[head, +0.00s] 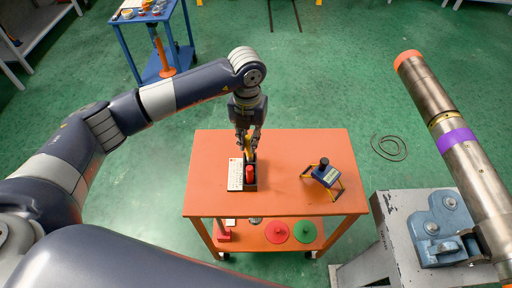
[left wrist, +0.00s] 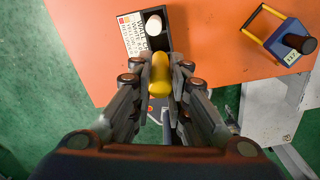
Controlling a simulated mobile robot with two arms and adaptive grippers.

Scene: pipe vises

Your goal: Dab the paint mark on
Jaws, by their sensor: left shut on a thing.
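My left gripper (head: 248,138) is shut on a yellow marker-like piece (head: 247,148), over the back end of a dark holder on the orange cart. In the left wrist view the yellow piece (left wrist: 159,75) sits between the fingertips. The black holder (left wrist: 134,40) stands beside a white card with print and colour squares. A red piece (head: 249,172) stands in the holder in the head view. A steel pipe (head: 469,170) with an orange end, a thin yellow band and a purple band lies at the right. I cannot make out a separate paint mark. My right gripper is not seen.
The orange cart top (head: 300,150) is mostly clear. A small blue and yellow stand (head: 326,174) with a black knob is on it. Red and green discs lie on the lower shelf. A blue vise (head: 440,228) on a grey block is by the pipe. A blue cart (head: 126,38) stands behind.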

